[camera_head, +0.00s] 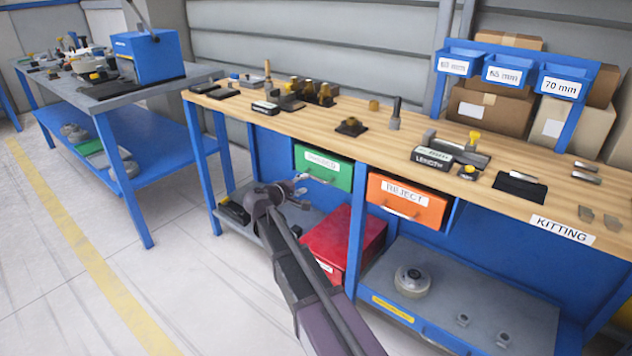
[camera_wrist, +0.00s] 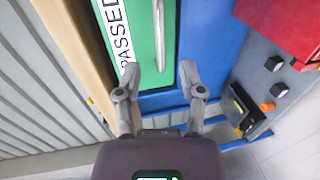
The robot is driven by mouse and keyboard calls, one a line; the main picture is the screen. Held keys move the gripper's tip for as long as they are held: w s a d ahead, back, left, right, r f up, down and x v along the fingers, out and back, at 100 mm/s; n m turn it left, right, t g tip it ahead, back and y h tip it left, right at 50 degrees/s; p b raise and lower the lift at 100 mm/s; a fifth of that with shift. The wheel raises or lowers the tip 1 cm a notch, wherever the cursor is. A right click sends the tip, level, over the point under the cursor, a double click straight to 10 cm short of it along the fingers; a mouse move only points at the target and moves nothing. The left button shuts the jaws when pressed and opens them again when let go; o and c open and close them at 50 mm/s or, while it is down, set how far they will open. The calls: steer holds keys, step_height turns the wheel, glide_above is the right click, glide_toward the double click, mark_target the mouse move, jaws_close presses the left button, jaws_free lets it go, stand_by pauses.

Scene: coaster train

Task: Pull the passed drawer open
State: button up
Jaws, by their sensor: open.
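The green passed drawer (camera_head: 323,168) hangs under the wooden bench top and looks closed. It has a white label and a metal bar handle (camera_head: 317,179). In the wrist view the drawer front (camera_wrist: 140,42) fills the upper middle, with its handle (camera_wrist: 159,38) running up and down. My gripper (camera_head: 300,190) is in front of the drawer, just below its handle in the head view. In the wrist view my gripper (camera_wrist: 160,80) is open and empty, with its fingertips either side of the handle's line. The handle's near end lies about level with the fingertips; I cannot tell the gap in depth.
The orange reject drawer (camera_head: 408,200) is to the right, beyond a blue post (camera_head: 357,232). A red bin (camera_head: 343,241) sits on the lower shelf beneath. The bench top (camera_head: 330,122) carries tools and blocks. The floor (camera_head: 190,285) at left is clear.

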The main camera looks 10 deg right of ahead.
mark_target(316, 178)
steer(key=shift+b+x, duration=0.6)
steer(key=shift+x, duration=3)
jaws_close()
